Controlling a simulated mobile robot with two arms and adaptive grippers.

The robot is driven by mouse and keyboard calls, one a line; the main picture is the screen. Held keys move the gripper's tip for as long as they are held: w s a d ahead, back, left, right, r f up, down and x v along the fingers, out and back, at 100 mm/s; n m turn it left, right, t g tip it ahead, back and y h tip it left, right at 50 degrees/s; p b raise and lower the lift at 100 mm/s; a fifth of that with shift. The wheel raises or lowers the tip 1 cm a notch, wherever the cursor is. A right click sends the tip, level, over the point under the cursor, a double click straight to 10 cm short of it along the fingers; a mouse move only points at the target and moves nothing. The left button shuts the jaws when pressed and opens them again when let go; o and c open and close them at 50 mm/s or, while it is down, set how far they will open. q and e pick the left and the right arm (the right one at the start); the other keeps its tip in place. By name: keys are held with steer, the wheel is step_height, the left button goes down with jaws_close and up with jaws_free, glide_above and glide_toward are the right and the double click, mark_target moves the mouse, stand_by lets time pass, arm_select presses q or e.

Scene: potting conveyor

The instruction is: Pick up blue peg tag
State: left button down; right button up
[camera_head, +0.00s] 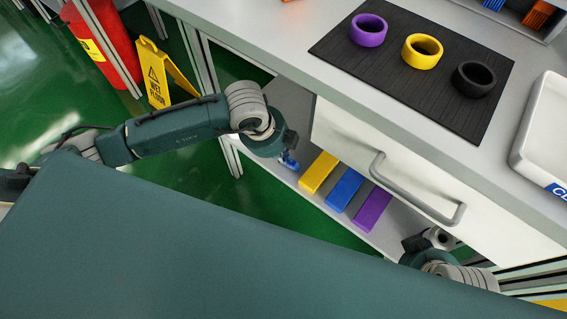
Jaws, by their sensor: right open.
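A blue bar (344,189) lies on the grey lower shelf, between a yellow bar (319,173) and a purple bar (372,208). I cannot tell whether this bar is the blue peg tag. A small blue piece (288,160) shows just below the end of my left arm, left of the yellow bar. My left gripper (287,153) is by this small piece, mostly hidden by its wrist. I cannot tell whether its fingers hold the piece. My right gripper (413,243) is low at the right, below the drawer handle, partly hidden by its wrist. It is open and apart from the bars.
A white drawer front with a grey handle (417,190) overhangs the shelf. Purple (369,30), yellow (422,51) and black (473,79) rings stand on a dark mat (330,42) on the tabletop. A white tray (545,130) is at right. A yellow floor sign (160,77) stands at left.

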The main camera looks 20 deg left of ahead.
stand_by(0.4)
arm_select(q)
steer(key=s+a+r+p, duration=0.1)
steer(key=s+a, duration=0.2)
steer(key=s, duration=0.5)
steer(key=s+a+r+p, duration=0.1)
steer(key=s+a+r, duration=0.1)
steer(key=s, duration=0.7)
steer(key=shift+a+r, duration=0.25)
steer(key=shift+a, duration=0.3)
arm_select(e)
steer(key=shift+w+a+f, duration=0.1)
steer(key=shift+w+f, duration=0.15)
steer(key=shift+w, duration=0.15)
